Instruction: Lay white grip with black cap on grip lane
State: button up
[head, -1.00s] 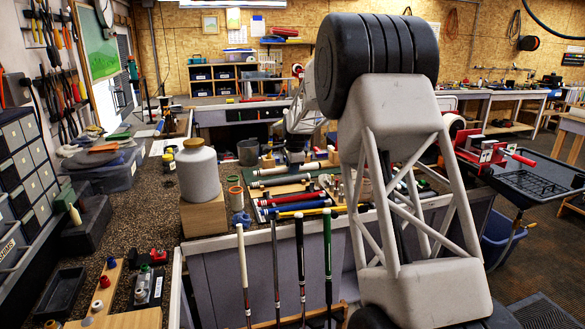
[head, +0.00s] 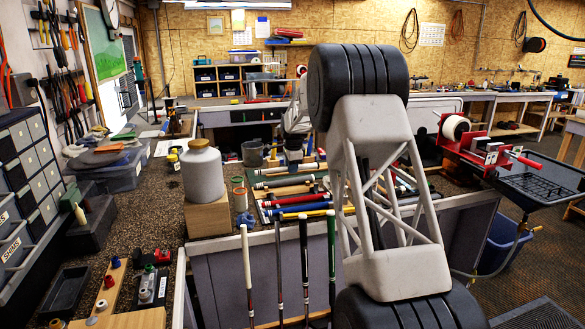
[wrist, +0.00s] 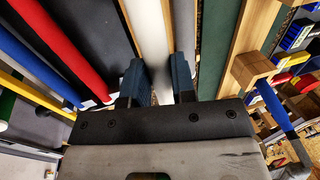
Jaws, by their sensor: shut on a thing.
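The white grip (wrist: 150,35) runs lengthwise between the two fingers of my gripper (wrist: 160,85) in the wrist view. The blue-grey fingers are shut on its sides. Its black cap does not show in this view. A pale wooden strip (wrist: 129,12) runs along its left side and a wider one (wrist: 254,32) lies farther right. I cannot tell whether the grip touches the surface below. In the head view my gripper is small and partly hidden at the bench's far side, among the grips.
Red (wrist: 75,45), blue (wrist: 38,62) and yellow grips lie to the left in the wrist view. In the head view, a white jar (head: 202,176) stands on a wooden block, and several club shafts stand before the bench.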

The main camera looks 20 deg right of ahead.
aim_at(291, 190)
jog(key=shift+f, duration=0.2)
dwell(0.4)
jog(key=shift+s+x, duration=0.25)
jog(key=shift+x, duration=0.9)
jog(key=shift+s+x, duration=0.25)
jog(key=shift+x, duration=0.9)
jog(key=shift+s+x, duration=0.2)
jog(key=shift+x, duration=0.95)
jog(key=shift+f, duration=0.7)
jog(key=o, duration=0.9)
jog(key=shift+r, duration=0.1)
jog(key=v, duration=0.7)
jog(key=shift+r, duration=0.35)
jog(key=shift+s, duration=0.1)
